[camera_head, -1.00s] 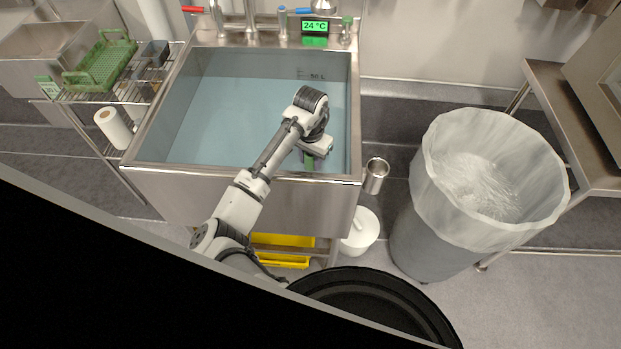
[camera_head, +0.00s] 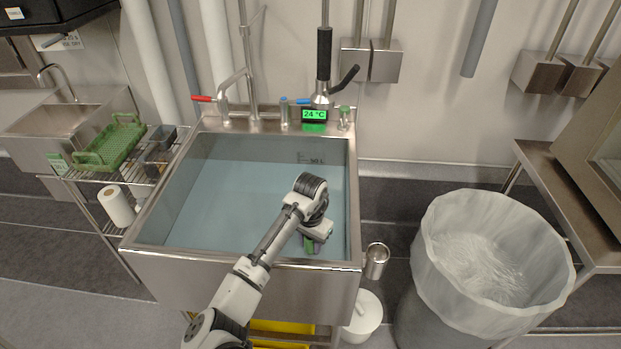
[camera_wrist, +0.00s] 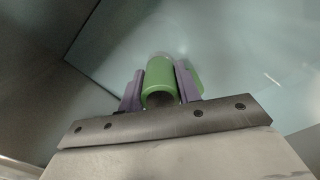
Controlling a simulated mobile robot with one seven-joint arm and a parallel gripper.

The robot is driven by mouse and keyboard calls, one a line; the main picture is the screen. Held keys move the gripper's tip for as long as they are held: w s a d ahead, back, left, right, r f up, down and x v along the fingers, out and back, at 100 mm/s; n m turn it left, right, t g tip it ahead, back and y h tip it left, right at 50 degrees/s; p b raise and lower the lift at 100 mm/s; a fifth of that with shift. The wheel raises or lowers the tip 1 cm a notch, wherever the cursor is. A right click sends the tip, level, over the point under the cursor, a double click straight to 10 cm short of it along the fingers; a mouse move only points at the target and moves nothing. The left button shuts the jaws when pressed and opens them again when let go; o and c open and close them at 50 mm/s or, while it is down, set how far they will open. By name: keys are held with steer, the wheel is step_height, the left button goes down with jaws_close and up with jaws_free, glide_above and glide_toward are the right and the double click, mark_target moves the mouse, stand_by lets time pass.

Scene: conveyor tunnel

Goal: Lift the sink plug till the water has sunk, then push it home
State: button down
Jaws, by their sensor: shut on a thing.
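The steel sink (camera_head: 250,288) holds blue-grey water (camera_head: 240,195), its surface close below the "50 L" mark on the back wall. My gripper (camera_head: 315,240) is over the front right part of the basin. In the wrist view its purple fingers (camera_wrist: 160,90) are shut on a green cylindrical grip (camera_wrist: 159,76), which I take to be the sink plug's handle. A bit of the green plug (camera_head: 308,245) shows below my gripper in the head view. The plug's lower end and the drain are hidden, so I cannot tell if it is seated or raised.
A "24 °C" display (camera_head: 314,115) and taps stand on the sink's back ledge. A steel cup (camera_head: 377,258) hangs at the right side. A lined bin (camera_head: 490,270) stands right; a wire rack with a green basket (camera_head: 110,143) stands left.

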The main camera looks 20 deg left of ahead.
steer(key=shift+r+p, duration=1.05)
steer(key=shift+r, duration=0.2)
steer(key=shift+f, duration=0.15)
stand_by(6.3)
